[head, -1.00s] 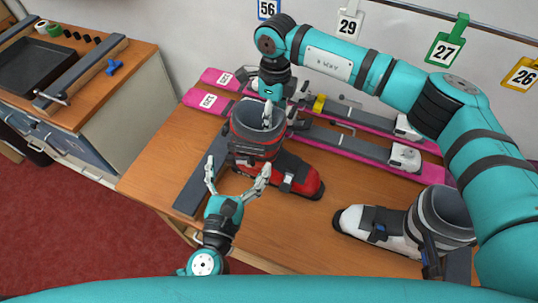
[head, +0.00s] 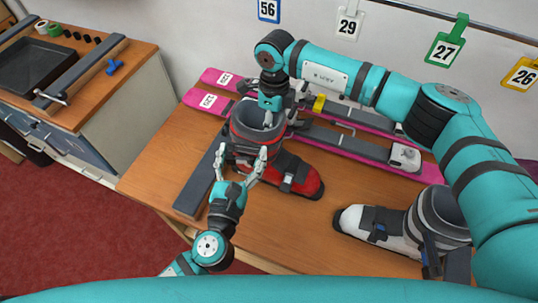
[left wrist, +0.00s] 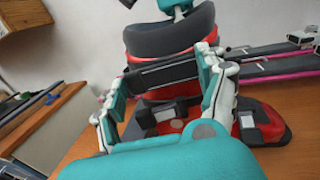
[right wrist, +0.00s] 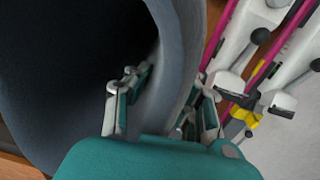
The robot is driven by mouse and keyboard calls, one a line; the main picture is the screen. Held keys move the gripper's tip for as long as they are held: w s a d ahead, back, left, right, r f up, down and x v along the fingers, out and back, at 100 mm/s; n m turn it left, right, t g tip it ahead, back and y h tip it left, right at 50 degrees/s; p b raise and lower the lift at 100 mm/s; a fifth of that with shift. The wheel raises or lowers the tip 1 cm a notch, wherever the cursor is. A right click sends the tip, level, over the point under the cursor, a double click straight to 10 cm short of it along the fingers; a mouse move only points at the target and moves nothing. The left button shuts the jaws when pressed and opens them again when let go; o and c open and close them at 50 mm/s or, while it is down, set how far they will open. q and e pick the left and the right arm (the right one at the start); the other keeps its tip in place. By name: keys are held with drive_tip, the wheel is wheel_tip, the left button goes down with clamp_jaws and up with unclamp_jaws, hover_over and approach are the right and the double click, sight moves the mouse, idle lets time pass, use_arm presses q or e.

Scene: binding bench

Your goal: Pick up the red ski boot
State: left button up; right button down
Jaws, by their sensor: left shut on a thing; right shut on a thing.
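The red ski boot (head: 308,184) stands upright on the wooden bench, its toe to the right and its open cuff up. My left gripper (head: 241,157) comes from the front and is shut on the boot's shaft; in the left wrist view its fingers (left wrist: 165,78) lie on both sides of the dark strap area. My right gripper (head: 275,112) reaches down from above and is shut on the cuff's back rim. In the right wrist view its fingers (right wrist: 168,90) straddle the grey cuff wall (right wrist: 50,70). Fingertip contacts are partly hidden.
A white and grey ski boot (head: 385,226) stands at the right on the bench (head: 285,230). Pink-edged skis (head: 345,148) with bindings lie just behind the red boot. A dark grey bar (head: 196,188) lies at its left. The front of the bench between the boots is clear.

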use_arm(q)
drive_tip(key=c, duration=0.7)
drive_tip(key=shift+w+r, duration=0.1)
drive_tip(key=shift+r, duration=0.1)
drive_tip(key=shift+r+p, duration=0.5)
drive_tip(key=shift+p, duration=0.15)
wheel_tip(320, 180, up, 4)
drive_tip(key=p, duration=0.3)
drive_tip(key=shift+f+p, duration=0.1)
drive_tip(key=shift+p, duration=0.3)
